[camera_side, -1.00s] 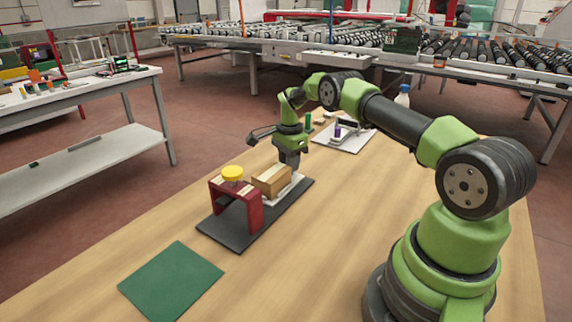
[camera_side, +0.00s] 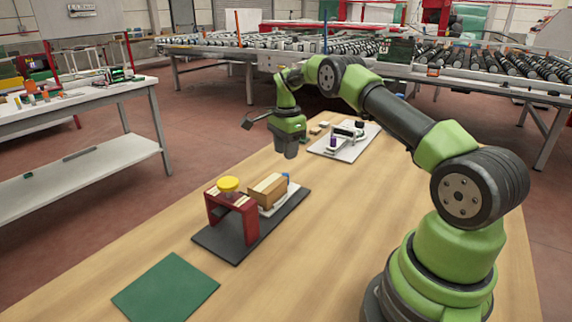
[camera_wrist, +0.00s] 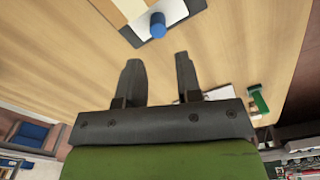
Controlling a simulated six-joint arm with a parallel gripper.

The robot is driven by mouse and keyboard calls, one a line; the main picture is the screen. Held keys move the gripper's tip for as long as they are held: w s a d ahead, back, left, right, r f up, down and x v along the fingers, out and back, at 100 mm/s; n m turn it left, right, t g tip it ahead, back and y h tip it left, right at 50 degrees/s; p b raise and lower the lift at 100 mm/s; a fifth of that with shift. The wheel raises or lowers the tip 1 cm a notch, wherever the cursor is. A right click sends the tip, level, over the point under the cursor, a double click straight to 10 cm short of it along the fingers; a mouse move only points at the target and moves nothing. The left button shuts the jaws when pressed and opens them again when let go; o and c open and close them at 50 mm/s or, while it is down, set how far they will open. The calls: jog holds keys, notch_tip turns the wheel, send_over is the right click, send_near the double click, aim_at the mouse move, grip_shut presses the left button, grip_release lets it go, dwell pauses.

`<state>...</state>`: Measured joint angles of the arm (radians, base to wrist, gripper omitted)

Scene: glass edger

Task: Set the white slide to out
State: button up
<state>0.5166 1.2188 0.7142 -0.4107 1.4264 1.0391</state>
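The white slide (camera_side: 292,192) lies on a dark base plate (camera_side: 281,218), with a wooden block (camera_side: 267,191) on top. A blue knob (camera_side: 287,177) stands at its far end. A red arch (camera_side: 249,226) with a yellow round cap (camera_side: 228,184) stands at the near end of the base. In the wrist view the blue knob (camera_wrist: 157,25) and part of the white slide (camera_wrist: 174,10) show at the top, ahead of the fingertips. My gripper (camera_wrist: 158,62) is open and empty, raised beyond the knob end and apart from it.
A white board (camera_side: 347,154) with a small fixture and a purple item (camera_side: 333,141) lies farther back. A green mat (camera_side: 166,288) lies at the front left. The table between the slide base and my arm's base is clear.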

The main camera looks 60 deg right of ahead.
jog(key=shift+r, duration=1.5)
jog(key=s+a+r+n+t, duration=0.2)
jog(key=s+a+r+n, duration=0.15)
jog(key=a+r, duration=0.45)
jog(key=s+a+r+n+t, duration=0.1)
jog(key=s+a+r+n, duration=0.1)
jog(key=a+r+n, duration=0.6)
jog(key=s+a+r+n+t+y, duration=0.1)
jog(key=s+a+n+t, duration=0.1)
jog(key=s, duration=0.7)
jog(key=s+a+r+n+t+y, duration=0.1)
jog(key=s+a+n, duration=0.4)
jog(key=s, duration=0.5)
jog(key=shift+a+t, duration=0.6)
jog(key=shift+a, duration=0.4)
